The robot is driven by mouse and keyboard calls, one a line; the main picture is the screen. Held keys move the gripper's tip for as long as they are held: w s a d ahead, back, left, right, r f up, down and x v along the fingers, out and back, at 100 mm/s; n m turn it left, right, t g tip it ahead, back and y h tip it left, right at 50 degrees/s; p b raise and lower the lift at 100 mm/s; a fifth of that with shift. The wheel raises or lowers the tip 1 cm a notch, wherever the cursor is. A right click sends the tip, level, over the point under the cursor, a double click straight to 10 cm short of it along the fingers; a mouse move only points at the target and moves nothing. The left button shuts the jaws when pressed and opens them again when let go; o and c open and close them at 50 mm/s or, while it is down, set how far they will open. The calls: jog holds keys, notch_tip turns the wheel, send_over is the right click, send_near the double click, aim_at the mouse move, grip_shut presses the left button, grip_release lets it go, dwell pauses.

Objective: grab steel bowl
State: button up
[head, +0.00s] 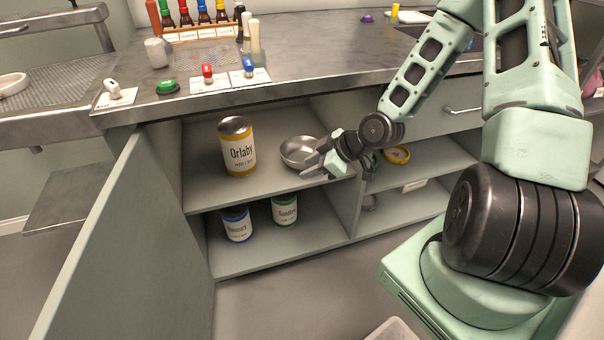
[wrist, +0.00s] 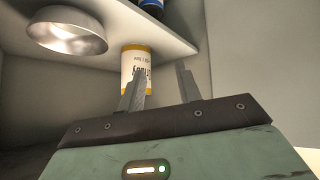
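The steel bowl (head: 296,151) is shiny and round, and it stands upright on the upper shelf of the open cabinet, right of the Orlaby can. In the wrist view, which appears upside down, the bowl (wrist: 66,33) is at the upper left, apart from the fingers. My gripper (head: 314,170) is at the bowl's near right side in the head view and overlaps its edge there. In the wrist view, my gripper (wrist: 160,84) has its two fingers spread with nothing between them. The bowl is not held.
The yellow-labelled Orlaby can (head: 237,146) stands left of the bowl. A blue-labelled can (head: 237,224) and a green-labelled can (head: 285,210) are on the lower shelf. The open cabinet door (head: 105,240) is at left; a divider (head: 350,190) stands right of the bowl.

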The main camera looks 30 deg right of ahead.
jog(key=w+d+f+m+t+b, duration=0.1)
jog(key=d+f+t+b, duration=0.35)
jog(key=d, duration=0.35)
jog(key=t+h+b, duration=0.1)
jog(key=b, duration=0.2)
send_near(286, 160)
jog(key=w, duration=0.2)
jog(key=shift+w+a+f+m, duration=0.2)
jog(key=shift+w+f+m, duration=0.1)
jog(key=shift+w+f, duration=0.1)
jog(key=x, duration=0.2)
jog(key=b+x, duration=0.1)
jog(key=x, duration=0.1)
jog(key=shift+s+f, duration=0.1)
jog(key=shift+f, duration=0.25)
jog(key=shift+w+a+f+b, duration=0.15)
jog(key=shift+w+b, duration=0.15)
jog(key=shift+w, duration=0.3)
grip_shut()
